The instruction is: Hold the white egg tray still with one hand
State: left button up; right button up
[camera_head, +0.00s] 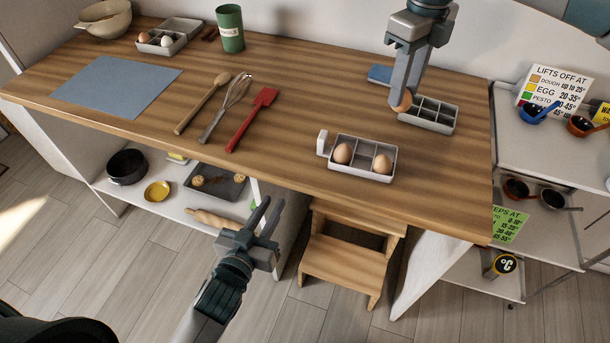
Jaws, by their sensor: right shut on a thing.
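A white egg tray (378,178) with a tab at its left end stands near the front edge of the wooden table. Two brown eggs (363,157) sit in it. My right gripper (403,101) is shut on a brown egg at the near-left side of a grey-white compartment tray (431,126). The gripper partly hides this tray; its visible compartments look empty. My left gripper (269,209) is open and empty in front of the table, left of and apart from the white egg tray.
A wooden spoon, whisk and red spatula (252,119) lie mid-table. A blue mat (118,82), green cup (230,29), bowl (104,20) and another egg tray (180,42) are further left and back. A wooden step stool (346,262) stands under the table.

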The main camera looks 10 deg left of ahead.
pick_arm(q)
notch_tip(320, 180, up, 11)
jog(key=d+t, duration=0.2)
jog(key=m, duration=0.1)
send_near(320, 144)
jog(key=shift+w, duration=0.1)
jog(key=shift+w, duration=0.1)
jog(key=shift+w+d, duration=0.35)
jog(key=shift+w, duration=1.6)
jog(key=shift+w+d, duration=0.3)
jog(key=shift+w, duration=1.65)
jog(key=shift+w+d, duration=0.35)
jog(key=shift+w, duration=1.6)
